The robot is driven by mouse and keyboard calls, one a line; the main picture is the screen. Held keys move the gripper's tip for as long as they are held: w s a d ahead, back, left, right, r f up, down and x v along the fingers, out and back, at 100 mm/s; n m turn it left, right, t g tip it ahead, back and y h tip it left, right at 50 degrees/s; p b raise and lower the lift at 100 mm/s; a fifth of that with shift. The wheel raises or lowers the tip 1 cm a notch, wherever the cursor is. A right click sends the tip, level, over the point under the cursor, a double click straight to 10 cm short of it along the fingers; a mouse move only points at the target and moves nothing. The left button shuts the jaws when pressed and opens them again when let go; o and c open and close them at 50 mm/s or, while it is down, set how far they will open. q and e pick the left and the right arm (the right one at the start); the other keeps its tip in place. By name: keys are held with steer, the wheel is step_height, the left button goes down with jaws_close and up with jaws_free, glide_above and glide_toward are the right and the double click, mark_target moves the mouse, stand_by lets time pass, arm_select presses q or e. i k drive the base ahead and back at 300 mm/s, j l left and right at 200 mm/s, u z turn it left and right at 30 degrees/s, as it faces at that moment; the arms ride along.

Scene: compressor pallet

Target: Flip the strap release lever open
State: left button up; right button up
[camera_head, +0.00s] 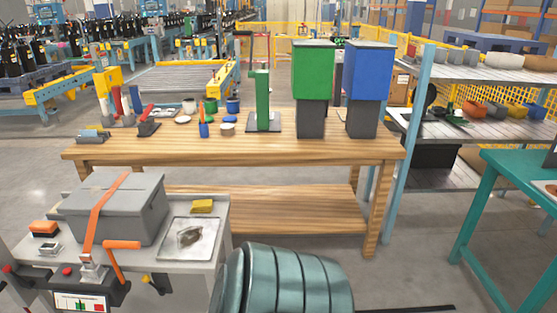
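A grey lidded box (115,207) sits on a light grey bench at the lower left. An orange strap (99,215) runs over its lid and down its front to a metal buckle (92,268). The strap release lever (120,245) has an orange handle at the front of the bench, just right of the buckle. Its orange grip points right and its stem runs down. I cannot tell from this view whether it is latched or open. Neither of my grippers shows in the view, and nothing visible touches the lever.
A metal tray (209,226) with a dark item and a yellow block (203,206) lie right of the box. An orange-topped block (44,227) lies left of it. A wooden table (240,150) stands behind. A large teal ribbed shape (285,280) fills the bottom middle.

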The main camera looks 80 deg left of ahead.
mark_target(145, 278)
steer(key=u, duration=3.85)
